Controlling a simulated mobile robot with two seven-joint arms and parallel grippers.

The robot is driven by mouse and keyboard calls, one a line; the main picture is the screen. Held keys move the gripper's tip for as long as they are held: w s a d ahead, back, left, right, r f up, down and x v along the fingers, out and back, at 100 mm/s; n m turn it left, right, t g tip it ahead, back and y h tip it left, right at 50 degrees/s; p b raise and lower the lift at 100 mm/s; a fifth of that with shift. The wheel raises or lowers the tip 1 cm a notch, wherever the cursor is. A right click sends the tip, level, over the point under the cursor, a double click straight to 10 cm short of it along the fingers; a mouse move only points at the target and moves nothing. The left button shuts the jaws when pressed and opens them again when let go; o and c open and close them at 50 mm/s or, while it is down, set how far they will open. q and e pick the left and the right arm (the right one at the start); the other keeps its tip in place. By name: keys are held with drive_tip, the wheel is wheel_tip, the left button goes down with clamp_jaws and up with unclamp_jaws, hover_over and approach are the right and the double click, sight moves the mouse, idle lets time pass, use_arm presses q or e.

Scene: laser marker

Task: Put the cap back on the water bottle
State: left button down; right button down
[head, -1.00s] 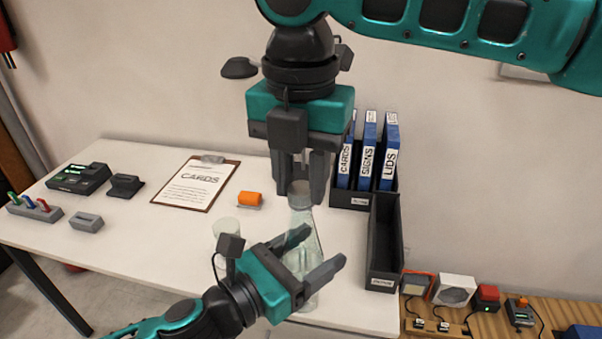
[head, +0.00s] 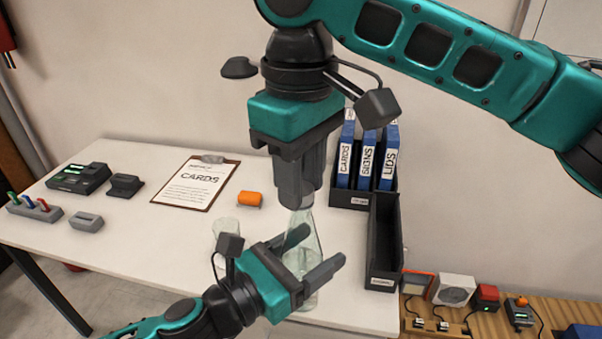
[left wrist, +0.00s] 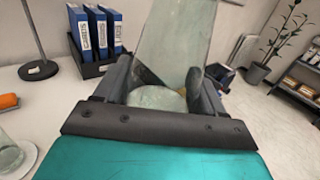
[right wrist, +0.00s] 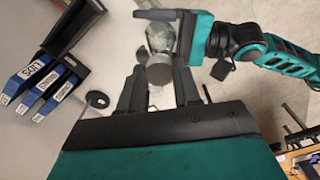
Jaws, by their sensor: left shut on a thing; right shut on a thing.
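The clear water bottle (head: 303,243) stands upright near the table's front edge. My left gripper (head: 317,252) is shut on its body, with one finger on each side; the bottle also fills the middle of the left wrist view (left wrist: 168,50). The grey cap (head: 306,201) is at the top of the bottle neck, and it shows between the fingers in the right wrist view (right wrist: 159,70). My right gripper (head: 300,188) points down from above and is shut on the cap. The fingers hide part of the cap, so I cannot tell how tightly it sits on the neck.
A clear glass (head: 226,229) stands left of the bottle. An orange cylinder (head: 249,199) and a clipboard (head: 196,183) lie behind it. An empty black tray (head: 384,240) and a rack of blue binders (head: 367,160) stand to the right.

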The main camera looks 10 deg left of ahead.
drive_tip(key=m, duration=0.7)
drive_tip(key=shift+m, duration=0.3)
drive_tip(key=m, duration=0.6)
drive_tip(key=shift+m, duration=0.3)
drive_tip(key=c, duration=0.7)
unclamp_jaws()
wheel_tip(320, 180, up, 12)
drive_tip(key=shift+s+f, duration=0.1)
